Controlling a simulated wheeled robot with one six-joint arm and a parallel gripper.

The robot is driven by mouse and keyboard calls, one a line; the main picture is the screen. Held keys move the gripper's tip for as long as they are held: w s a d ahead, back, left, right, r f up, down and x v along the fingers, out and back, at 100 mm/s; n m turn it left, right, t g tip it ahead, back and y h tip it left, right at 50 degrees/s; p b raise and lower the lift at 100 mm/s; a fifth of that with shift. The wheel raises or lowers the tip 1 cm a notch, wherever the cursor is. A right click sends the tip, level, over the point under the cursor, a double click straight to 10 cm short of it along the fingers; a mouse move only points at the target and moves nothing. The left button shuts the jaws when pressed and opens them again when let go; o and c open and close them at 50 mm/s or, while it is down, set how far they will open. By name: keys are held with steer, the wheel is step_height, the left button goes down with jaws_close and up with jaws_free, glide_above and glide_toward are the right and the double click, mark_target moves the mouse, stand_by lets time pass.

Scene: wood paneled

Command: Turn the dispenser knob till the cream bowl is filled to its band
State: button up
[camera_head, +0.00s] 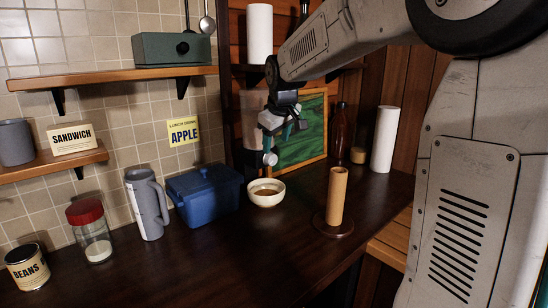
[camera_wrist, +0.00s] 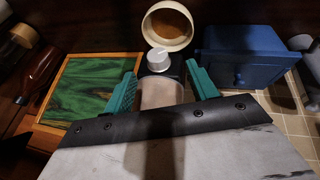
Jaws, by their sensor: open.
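The cream bowl (camera_head: 279,200) stands on the dark counter under the dispenser (camera_head: 250,112), with brown contents inside. In the wrist view the bowl (camera_wrist: 148,22) is at top centre and its contents show as a brown disc. I cannot make out the band in either view. The pale dispenser knob (camera_head: 270,159) sits low on the dispenser front, above the bowl. In the wrist view the knob (camera_wrist: 158,60) lies between and slightly past the teal fingertips. My gripper (camera_wrist: 161,70) is open, a finger on each side, with gaps to the knob. In the head view my gripper (camera_head: 280,133) partly hides the dispenser.
A blue lidded box (camera_head: 206,195) stands just left of the bowl. A green framed board (camera_head: 303,140) leans behind, right of the dispenser. A wooden post on a round base (camera_head: 337,197) stands right of the bowl. The front counter is clear.

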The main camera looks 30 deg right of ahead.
mark_target(273, 159)
steer(key=x, duration=0.8)
steer(key=shift+w+d, duration=0.25)
steer(key=shift+w, duration=0.25)
steer(key=c, duration=1)
